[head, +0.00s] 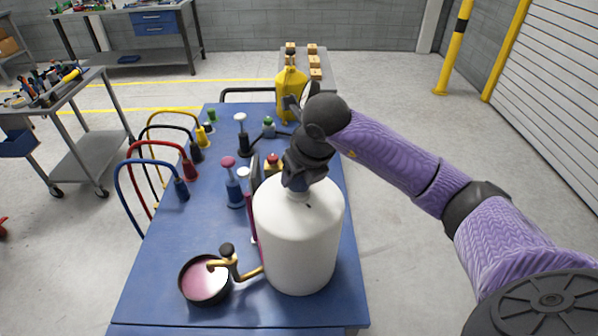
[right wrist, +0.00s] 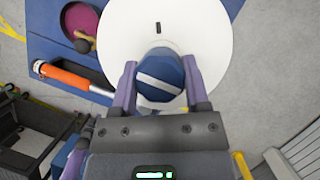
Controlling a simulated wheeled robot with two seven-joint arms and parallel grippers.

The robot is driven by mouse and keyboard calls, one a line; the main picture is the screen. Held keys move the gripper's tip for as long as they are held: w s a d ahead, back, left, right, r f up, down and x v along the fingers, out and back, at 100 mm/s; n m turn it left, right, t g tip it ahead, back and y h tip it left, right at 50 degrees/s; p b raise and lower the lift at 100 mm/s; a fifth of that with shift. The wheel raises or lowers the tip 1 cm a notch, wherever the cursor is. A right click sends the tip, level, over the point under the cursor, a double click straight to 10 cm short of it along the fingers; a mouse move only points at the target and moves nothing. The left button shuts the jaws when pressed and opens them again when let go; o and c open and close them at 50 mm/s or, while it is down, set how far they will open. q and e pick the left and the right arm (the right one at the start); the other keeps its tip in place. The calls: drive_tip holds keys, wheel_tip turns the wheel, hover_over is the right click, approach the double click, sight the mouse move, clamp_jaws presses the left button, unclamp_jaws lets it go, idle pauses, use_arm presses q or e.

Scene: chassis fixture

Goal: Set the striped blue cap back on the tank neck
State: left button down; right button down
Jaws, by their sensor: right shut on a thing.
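The white tank (head: 298,245) stands upright on the blue bench, and its round top fills the upper middle of the right wrist view (right wrist: 120,35). My right gripper (head: 297,183) is directly above the tank's neck, pointing down. Its two fingers are shut on the blue cap (right wrist: 158,72), which has a white stripe across its top. In the head view the gripper hides most of the cap and the neck. I cannot tell whether the cap touches the neck or sits just above it. My left gripper is not in view.
A black bowl with pink contents (head: 205,279) and a brass tap-like fitting (head: 233,266) are left of the tank. Coloured hoses (head: 148,165), bottles and a yellow jug (head: 291,92) stand farther back on the blue bench (head: 150,290). Its front left is partly clear.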

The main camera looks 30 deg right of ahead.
drive_tip(key=shift+f+b, duration=0.5)
unclamp_jaws()
wheel_tip(320, 180, up, 6)
drive_tip(key=p, duration=0.4)
drive_tip(key=shift+r+p, duration=0.15)
drive_tip(key=shift+p, duration=0.25)
